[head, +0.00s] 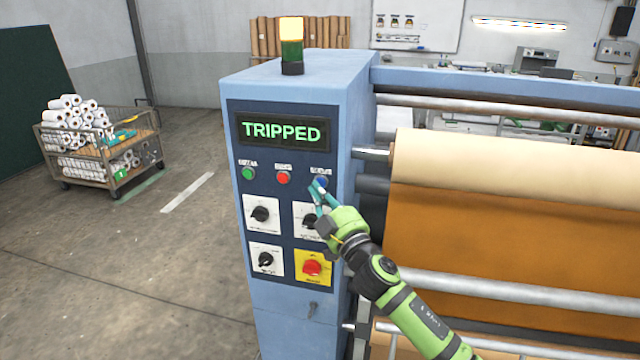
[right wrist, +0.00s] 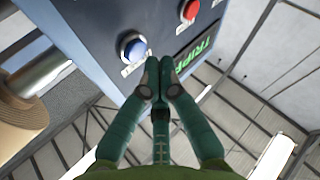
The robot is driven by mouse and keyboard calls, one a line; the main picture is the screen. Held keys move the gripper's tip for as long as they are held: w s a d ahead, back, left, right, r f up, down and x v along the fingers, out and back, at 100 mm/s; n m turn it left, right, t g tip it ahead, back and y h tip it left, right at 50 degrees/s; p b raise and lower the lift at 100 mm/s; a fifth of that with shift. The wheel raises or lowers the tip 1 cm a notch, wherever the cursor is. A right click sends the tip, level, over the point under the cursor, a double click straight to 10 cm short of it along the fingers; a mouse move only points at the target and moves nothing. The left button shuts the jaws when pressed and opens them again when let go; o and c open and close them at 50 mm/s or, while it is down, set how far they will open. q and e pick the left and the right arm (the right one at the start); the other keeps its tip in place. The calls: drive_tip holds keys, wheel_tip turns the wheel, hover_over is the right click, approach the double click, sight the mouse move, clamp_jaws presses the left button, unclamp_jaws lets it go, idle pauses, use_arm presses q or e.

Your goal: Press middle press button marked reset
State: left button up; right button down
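The press control panel (head: 280,150) has a row of three small buttons below its display: a green button (head: 248,173) on the left, a red button (head: 283,178) in the middle and a blue button (head: 321,182) on the right. Their labels are too small to read surely. My right gripper (head: 317,190) is at the blue button, its fingertips partly over it. In the right wrist view the fingertips (right wrist: 159,66) are together and empty, just beside the blue button (right wrist: 133,47); contact cannot be told. The red button (right wrist: 190,10) is farther off. My left gripper is out of view.
The display (head: 282,131) reads TRIPPED. Below the buttons are black rotary switches (head: 262,214) and a red knob on a yellow plate (head: 313,267). Rollers with tan material (head: 500,170) stand to the right. A cart of rolls (head: 100,150) stands left; the floor between is clear.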

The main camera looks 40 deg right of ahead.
idle(0.8)
drive_tip(key=shift+w+d, duration=0.3)
drive_tip(key=shift+w+d, duration=0.2)
drive_tip(key=shift+d, duration=0.1)
idle(0.6)
drive_tip(key=shift+s+a, duration=0.1)
drive_tip(key=shift+a, duration=0.05)
drive_tip(key=shift+s+a, duration=0.45)
idle(0.4)
drive_tip(key=shift+s+a+p, duration=0.65)
drive_tip(key=shift+s+a, duration=0.95)
drive_tip(key=shift+a, duration=0.3)
